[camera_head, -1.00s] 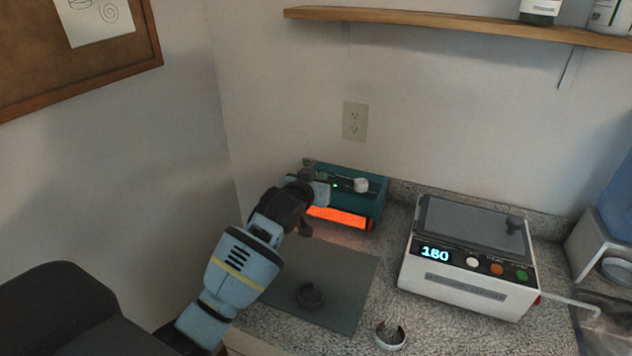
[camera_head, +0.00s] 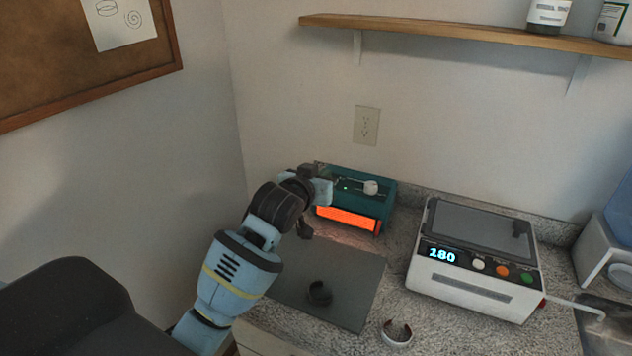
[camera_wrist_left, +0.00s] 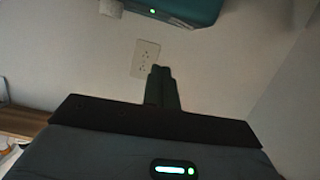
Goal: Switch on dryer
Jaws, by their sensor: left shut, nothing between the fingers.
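The teal box (camera_head: 386,205), which I take to be the dryer, stands against the back wall. An orange-red glowing bar (camera_head: 347,219) runs along its front, and a small green light shows on top beside a white knob (camera_head: 371,187). The box also shows at the top of the left wrist view (camera_wrist_left: 195,10), with its green light lit. My left gripper (camera_head: 322,186) is at the box's left end and partly covers it in the head view. In the left wrist view its fingers (camera_wrist_left: 162,72) are shut and empty, apart from the box. My right gripper is not in view.
A white machine (camera_head: 470,285) reading 180, with white, orange and green buttons, stands to the right. A dark ring (camera_head: 319,294) lies on a grey mat (camera_head: 345,270); a pale open ring (camera_head: 397,333) lies on the counter. A wooden shelf (camera_head: 440,32) is above.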

